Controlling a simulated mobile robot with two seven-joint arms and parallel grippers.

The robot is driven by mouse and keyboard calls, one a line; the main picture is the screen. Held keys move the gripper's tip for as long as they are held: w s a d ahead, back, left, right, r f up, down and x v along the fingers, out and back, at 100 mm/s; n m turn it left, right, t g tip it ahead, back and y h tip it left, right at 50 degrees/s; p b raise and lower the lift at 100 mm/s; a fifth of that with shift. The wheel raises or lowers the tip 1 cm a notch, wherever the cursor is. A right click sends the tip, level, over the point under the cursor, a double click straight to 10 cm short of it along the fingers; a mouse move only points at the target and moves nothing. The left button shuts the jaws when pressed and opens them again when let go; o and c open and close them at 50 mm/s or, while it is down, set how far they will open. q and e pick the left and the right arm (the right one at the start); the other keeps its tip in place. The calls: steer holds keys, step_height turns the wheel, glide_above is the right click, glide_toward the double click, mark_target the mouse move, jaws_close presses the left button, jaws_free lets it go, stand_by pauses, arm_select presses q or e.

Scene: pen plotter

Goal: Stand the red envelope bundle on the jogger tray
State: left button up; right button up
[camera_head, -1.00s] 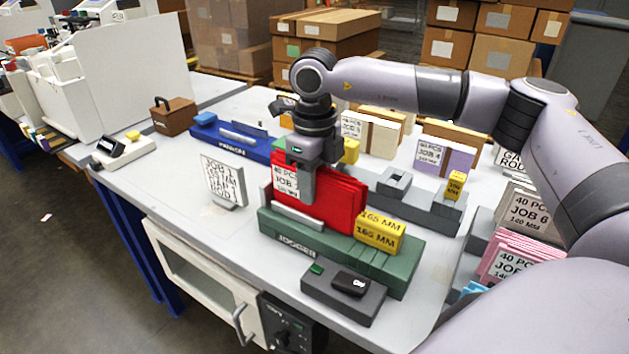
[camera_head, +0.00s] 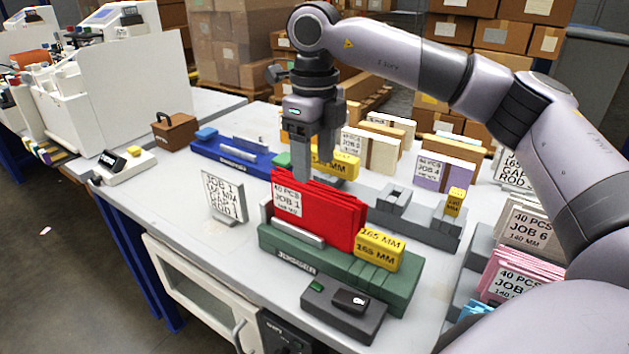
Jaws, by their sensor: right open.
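The red envelope bundle (camera_head: 325,212) stands upright on the green jogger tray (camera_head: 285,243), its white "JOB 1" label facing the front left. It sits between a grey plate at its left and the yellow "165 MM" block (camera_head: 380,250) at its right. My right gripper (camera_head: 314,172) is above and behind the bundle, pointing down. Its fingers are apart and hold nothing. The fingertips are partly hidden behind the bundle's top edge. My left gripper is not in view.
A grey box with a black switch (camera_head: 350,300) is in front of the tray. A blue fixture (camera_head: 235,157) and a grey fixture (camera_head: 400,205) lie behind. Pink envelopes (camera_head: 515,275) are at the right.

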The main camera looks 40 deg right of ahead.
steer(key=shift+r, duration=1.65)
